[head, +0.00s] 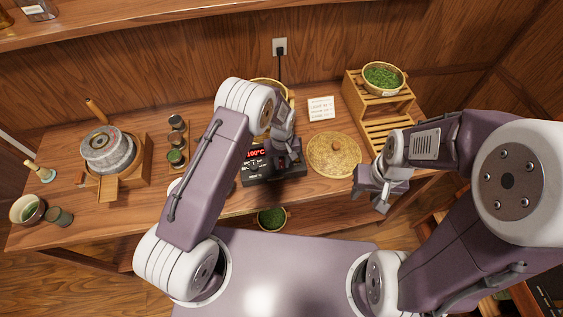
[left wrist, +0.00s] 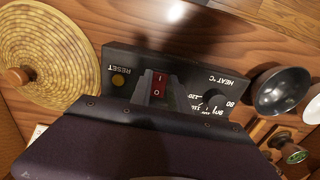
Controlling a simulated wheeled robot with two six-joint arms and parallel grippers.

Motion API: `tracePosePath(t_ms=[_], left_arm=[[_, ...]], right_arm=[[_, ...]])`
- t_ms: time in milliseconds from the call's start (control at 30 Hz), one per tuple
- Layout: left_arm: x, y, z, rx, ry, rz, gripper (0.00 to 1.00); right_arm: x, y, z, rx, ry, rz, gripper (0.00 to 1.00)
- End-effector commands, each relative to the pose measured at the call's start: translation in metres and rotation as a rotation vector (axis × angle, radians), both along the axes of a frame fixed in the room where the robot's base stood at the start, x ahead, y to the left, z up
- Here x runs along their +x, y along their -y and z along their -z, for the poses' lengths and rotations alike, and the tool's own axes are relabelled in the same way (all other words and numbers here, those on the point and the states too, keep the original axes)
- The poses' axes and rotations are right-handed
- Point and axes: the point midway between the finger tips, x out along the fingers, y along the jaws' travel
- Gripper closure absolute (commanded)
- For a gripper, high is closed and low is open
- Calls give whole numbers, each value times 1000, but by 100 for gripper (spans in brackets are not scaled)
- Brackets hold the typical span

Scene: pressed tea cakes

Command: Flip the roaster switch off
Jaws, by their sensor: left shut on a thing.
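The roaster (head: 262,178) is a black box on the table with a lit red display reading about 100°C. In the left wrist view its control panel (left wrist: 200,62) shows upside down, with a RESET button, a HEAT dial and the red rocker switch (left wrist: 159,85), marked I and O. I cannot tell which side of the switch is pressed. My left gripper (left wrist: 158,90) is at the panel, its narrow grey fingers shut on the switch; in the head view the left gripper (head: 279,160) hides part of the roaster. My right gripper (head: 370,198) is open and empty near the table's front right edge.
A round woven lid (head: 334,155) lies right of the roaster, also in the left wrist view (left wrist: 62,55). A wooden rack (head: 385,118) carries a basket of green leaves (head: 383,78). A stone mill (head: 108,150) and small jars (head: 176,157) stand at the left.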

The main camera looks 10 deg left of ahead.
Motion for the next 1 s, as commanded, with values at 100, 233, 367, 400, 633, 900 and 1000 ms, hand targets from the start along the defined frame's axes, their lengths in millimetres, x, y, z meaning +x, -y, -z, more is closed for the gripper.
tracePosePath(t_ms=[100, 233, 367, 400, 633, 900, 1000], left_arm=[[4, -2, 4, -10, -40, -5, 100], [5, -2, 1, -31, -95, -4, 100], [5, -1, -1, -38, -114, -1, 100], [4, -1, -2, -38, -114, -1, 100], [5, -2, -2, -38, -113, -1, 59], [4, -1, -2, -38, -114, 0, 56], [5, -1, -6, -38, -112, 0, 56]], right_arm=[[0, 0, 9, 0, 0, 0, 64], [0, 0, 15, 0, 0, 0, 64], [0, 0, 15, 0, 0, 0, 64], [0, 0, 14, 0, 0, 0, 64], [0, 0, 14, 0, 0, 0, 64], [0, 0, 14, 0, 0, 0, 64], [0, 0, 17, 0, 0, 0, 64]])
